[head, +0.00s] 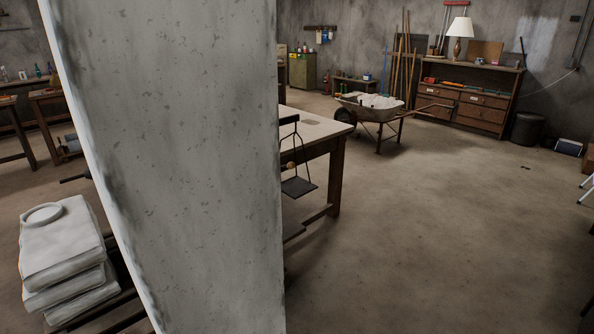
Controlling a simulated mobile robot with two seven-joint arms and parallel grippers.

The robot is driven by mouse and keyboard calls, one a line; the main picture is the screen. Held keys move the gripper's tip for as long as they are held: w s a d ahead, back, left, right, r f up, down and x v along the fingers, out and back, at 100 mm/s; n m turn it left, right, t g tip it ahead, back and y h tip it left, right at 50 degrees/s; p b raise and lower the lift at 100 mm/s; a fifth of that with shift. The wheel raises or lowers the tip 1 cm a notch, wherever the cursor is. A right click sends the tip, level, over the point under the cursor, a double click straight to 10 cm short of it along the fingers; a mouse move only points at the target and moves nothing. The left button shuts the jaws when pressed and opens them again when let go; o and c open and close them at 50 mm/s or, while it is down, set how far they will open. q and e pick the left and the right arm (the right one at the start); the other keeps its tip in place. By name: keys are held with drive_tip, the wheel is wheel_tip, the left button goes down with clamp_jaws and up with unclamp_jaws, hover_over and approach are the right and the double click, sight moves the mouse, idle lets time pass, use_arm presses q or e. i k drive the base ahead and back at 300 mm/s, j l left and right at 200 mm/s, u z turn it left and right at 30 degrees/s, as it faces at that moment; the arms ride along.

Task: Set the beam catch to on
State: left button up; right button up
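Part of the beam scale shows just right of a large pillar: a dark flat pan (299,187) hangs from a thin frame beside a worktable (318,128). A dark beam end (289,120) shows above the pan. The rest of the scale is hidden behind the pillar. I cannot make out the beam catch. Neither of my grippers is in view.
A pale, worn pillar (185,160) fills the centre left, close in front of me. Stacked sacks (62,250) with a round dish (43,213) on top stand at left. A wheelbarrow (372,110) and drawer cabinet (465,100) stand farther back.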

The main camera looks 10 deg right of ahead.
sight(291, 165)
drive_tip(key=k+l, duration=0.1)
drive_tip(key=l, duration=0.4)
drive_tip(key=k+l, duration=0.1)
drive_tip(key=l, duration=0.45)
drive_tip(key=i+l+z, duration=0.15)
drive_tip(key=z, duration=0.2)
drive_tip(key=i+l+z, duration=0.1)
drive_tip(key=i+z, duration=0.2)
drive_tip(key=i+l+z, duration=0.35)
drive_tip(key=i+z, duration=0.35)
drive_tip(key=i, duration=0.2)
drive_tip(key=i+j+u, duration=0.1)
drive_tip(key=u, duration=0.35)
drive_tip(key=i+u, duration=0.25)
drive_tip(key=u, duration=0.2)
drive_tip(key=i+u, duration=0.2)
drive_tip(key=u, duration=0.25)
